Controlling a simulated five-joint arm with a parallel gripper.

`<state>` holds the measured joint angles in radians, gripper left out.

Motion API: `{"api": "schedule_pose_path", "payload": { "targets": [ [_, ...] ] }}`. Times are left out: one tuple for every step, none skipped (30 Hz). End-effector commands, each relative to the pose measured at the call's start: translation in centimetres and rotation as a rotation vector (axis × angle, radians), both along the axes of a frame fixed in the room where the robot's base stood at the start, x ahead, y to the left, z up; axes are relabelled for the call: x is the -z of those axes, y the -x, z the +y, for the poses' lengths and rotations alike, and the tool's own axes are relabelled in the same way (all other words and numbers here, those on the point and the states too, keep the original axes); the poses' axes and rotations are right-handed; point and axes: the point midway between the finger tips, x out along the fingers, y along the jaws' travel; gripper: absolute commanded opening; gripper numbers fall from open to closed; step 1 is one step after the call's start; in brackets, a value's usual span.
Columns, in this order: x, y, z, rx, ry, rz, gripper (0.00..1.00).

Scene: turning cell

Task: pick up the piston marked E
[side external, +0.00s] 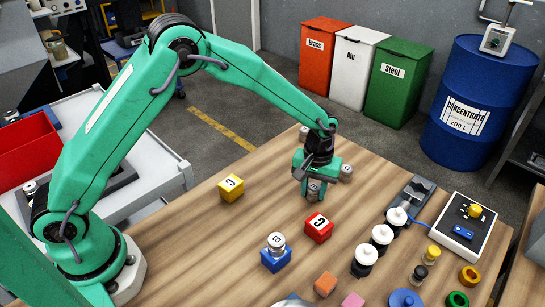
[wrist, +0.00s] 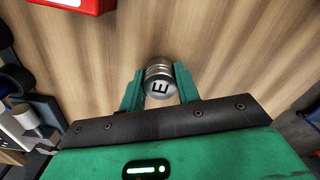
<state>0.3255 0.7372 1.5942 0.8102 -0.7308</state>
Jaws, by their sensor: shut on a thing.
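The piston marked E (wrist: 160,84) is a small silver cylinder with a black letter on its top. It sits between the two green fingers of my gripper (wrist: 160,90) in the wrist view, and the fingers are shut on it. In the side external view my gripper (side external: 314,185) points down over the far part of the wooden table, with the piston (side external: 314,188) partly hidden between its fingers. I cannot tell whether the piston touches the table.
Another silver piston (side external: 346,172) stands close to the right of my gripper. A red block (side external: 319,228), a yellow block (side external: 231,187) and a piston marked B (side external: 276,242) on a blue block (side external: 276,261) stand nearby. Black-and-white knobs (side external: 381,237) stand at the right.

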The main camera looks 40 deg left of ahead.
Motion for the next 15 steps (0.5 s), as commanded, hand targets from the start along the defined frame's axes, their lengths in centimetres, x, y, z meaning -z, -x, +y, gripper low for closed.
{"api": "schedule_pose_path", "payload": {
  "targets": [
    [-0.3,-0.1,0.0,0.0,0.001,-0.003,0.07],
    [-0.5,-0.1,0.0,0.0,0.001,-0.003,0.07],
    [-0.8,-0.1,0.0,0.0,0.001,-0.001,0.07],
    [-1.1,-0.1,0.0,0.0,0.001,-0.001,0.07],
    [-1.4,-0.1,0.0,0.0,0.001,-0.003,0.07],
    [-1.9,-0.1,0.0,0.0,0.002,-0.004,0.07],
    [-2.2,-0.1,0.0,0.0,0.002,-0.004,0.07],
    [-2.7,-0.1,0.0,0.0,0.001,-0.004,0.07],
    [-3.3,-0.1,0.0,0.0,0.002,-0.004,0.07],
    [-3.8,-0.1,0.0,0.0,0.002,-0.005,0.07],
    [-4.2,0.0,-0.1,0.001,0.002,-0.004,0.07],
    [-4.5,0.7,-0.7,0.004,0.001,-0.001,0.07],
    [-4.8,1.1,-1.0,0.005,0.0,-0.002,0.07],
    [-5.1,1.5,-1.4,0.005,0.001,-0.003,0.07],
    [-5.5,2.0,-1.8,0.004,0.001,-0.003,0.07]
  ]
}}
